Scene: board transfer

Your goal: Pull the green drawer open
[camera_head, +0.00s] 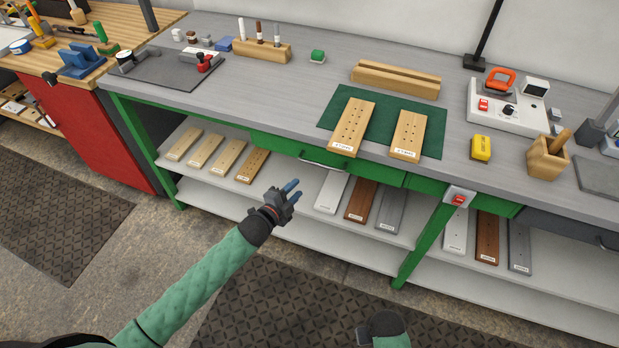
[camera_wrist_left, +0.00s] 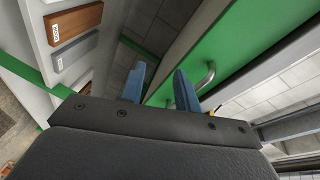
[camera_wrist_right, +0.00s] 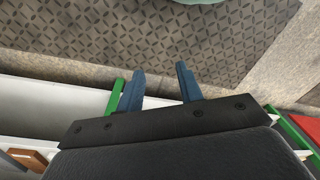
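The green drawer (camera_head: 280,146) sits under the front edge of the grey workbench, and its front looks flush with the bench frame. Its metal bar handle (camera_head: 322,164) shows below the tabletop edge. My left gripper (camera_head: 297,187) is open and empty, in front of and a little left of the handle in the head view. In the left wrist view the green drawer front (camera_wrist_left: 228,48) and the handle (camera_wrist_left: 208,78) show beyond the right finger, apart from it. My right gripper (camera_wrist_right: 159,68) is open and empty above the floor.
Two drilled wooden boards (camera_head: 352,128) (camera_head: 408,135) lie on a green mat (camera_head: 434,140) above the drawer. Several boards lie on the shelf (camera_head: 290,209) below. A green bench leg (camera_head: 425,243) with a red switch stands right. The floor in front is open.

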